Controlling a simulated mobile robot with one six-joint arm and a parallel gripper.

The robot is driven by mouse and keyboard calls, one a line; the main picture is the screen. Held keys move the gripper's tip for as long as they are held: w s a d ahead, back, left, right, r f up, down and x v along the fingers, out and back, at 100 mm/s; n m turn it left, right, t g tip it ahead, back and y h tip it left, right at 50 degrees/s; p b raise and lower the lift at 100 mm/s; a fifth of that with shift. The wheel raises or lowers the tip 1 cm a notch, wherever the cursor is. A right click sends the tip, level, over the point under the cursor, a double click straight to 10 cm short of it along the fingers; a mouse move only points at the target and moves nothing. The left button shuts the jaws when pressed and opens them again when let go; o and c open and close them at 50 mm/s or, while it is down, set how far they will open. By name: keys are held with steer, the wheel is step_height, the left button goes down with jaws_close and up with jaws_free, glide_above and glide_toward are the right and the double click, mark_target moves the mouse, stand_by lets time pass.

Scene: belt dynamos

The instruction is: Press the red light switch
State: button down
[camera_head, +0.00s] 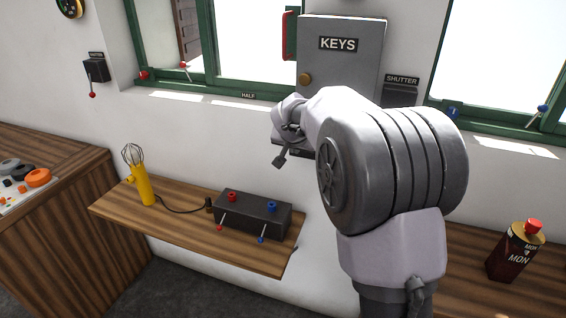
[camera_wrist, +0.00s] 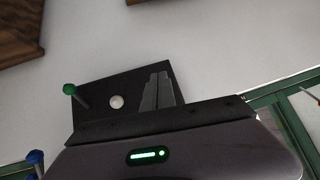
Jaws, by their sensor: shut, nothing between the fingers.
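Several red-tipped controls show in the head view, and I cannot tell which one is the red light switch. A black box (camera_head: 252,216) on the wooden shelf has a red button (camera_head: 232,197) and a blue button (camera_head: 272,207) on top. On its front are a red-tipped lever (camera_head: 221,222) and a blue-tipped lever (camera_head: 262,236). A wall switch (camera_head: 96,70) at upper left has a red-tipped lever hanging down. My gripper (camera_head: 280,162) is shut and empty, above the black box and apart from it. In the wrist view its fingers (camera_wrist: 158,88) overlap a black plate (camera_wrist: 110,85).
The black plate carries a green-tipped lever (camera_wrist: 69,89) and a white round knob (camera_wrist: 117,102). A grey KEYS box (camera_head: 341,75) hangs above my arm. A yellow whisk-like tool (camera_head: 144,185) stands left of the black box. A dark red bottle (camera_head: 515,252) stands at right.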

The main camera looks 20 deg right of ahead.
steer(key=b, duration=0.1)
steer(key=f+b, duration=0.1)
steer(key=b, duration=0.1)
steer(key=shift+s+f, duration=0.2)
steer(key=shift+f, duration=0.1)
stand_by(0.6)
